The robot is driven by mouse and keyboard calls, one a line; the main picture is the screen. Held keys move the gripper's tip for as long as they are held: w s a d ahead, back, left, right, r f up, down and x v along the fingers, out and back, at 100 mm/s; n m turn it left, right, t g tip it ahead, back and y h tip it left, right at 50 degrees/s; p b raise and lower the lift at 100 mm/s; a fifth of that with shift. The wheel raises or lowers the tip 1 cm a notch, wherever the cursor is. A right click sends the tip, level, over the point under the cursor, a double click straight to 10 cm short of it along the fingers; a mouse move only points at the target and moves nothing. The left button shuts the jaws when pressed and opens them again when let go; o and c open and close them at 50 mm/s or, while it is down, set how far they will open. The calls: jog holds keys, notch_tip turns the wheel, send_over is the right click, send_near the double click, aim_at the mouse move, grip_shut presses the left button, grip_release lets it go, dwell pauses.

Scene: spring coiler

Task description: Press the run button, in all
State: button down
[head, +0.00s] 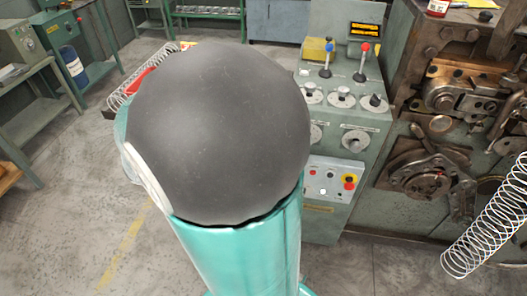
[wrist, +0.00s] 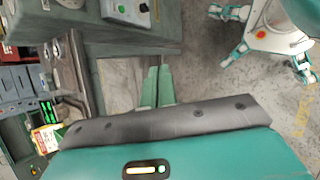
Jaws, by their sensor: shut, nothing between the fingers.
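The control console (head: 345,125) stands right of centre in the head view. Its light button panel (head: 335,181) carries a red button on yellow (head: 349,182) and smaller buttons, and my arm covers the panel's left side. I cannot read which is the run button. The button panel (wrist: 128,12) also shows at the top of the wrist view, cut by the frame, with a small green spot on it. My gripper (wrist: 158,72) has its two green fingers close together and empty, below and right of that panel and apart from it. My arm hides the gripper in the head view.
Levers with blue and red knobs (head: 365,48) and several dials sit on the console. The coiling machine (head: 430,150) is at right, with a large spring (head: 490,218) in front. A bench (head: 28,80) is at left. Grey floor (head: 80,190) is open at left.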

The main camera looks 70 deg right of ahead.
jog(key=s+d+f+n+g+h, duration=0.2)
jog(key=s+d+f+n+h, duration=0.1)
jog(key=s+d+f+n, duration=0.4)
jog(key=s+d+f+n+g+h, duration=0.1)
jog(key=s+d+f+n+h, duration=0.2)
jog(key=s+d+f+n, duration=0.4)
jog(key=s+d+f, duration=0.2)
jog(key=d+f, duration=0.2)
jog(key=f, duration=0.3)
jog(key=shift+f+g, duration=0.15)
jog(key=shift+g, duration=0.25)
jog(key=shift+w+d, duration=0.1)
jog(key=w+d, duration=0.2)
jog(key=d, duration=0.6)
jog(key=shift+d, duration=0.25)
dwell(0.6)
jog(key=shift+d, duration=0.4)
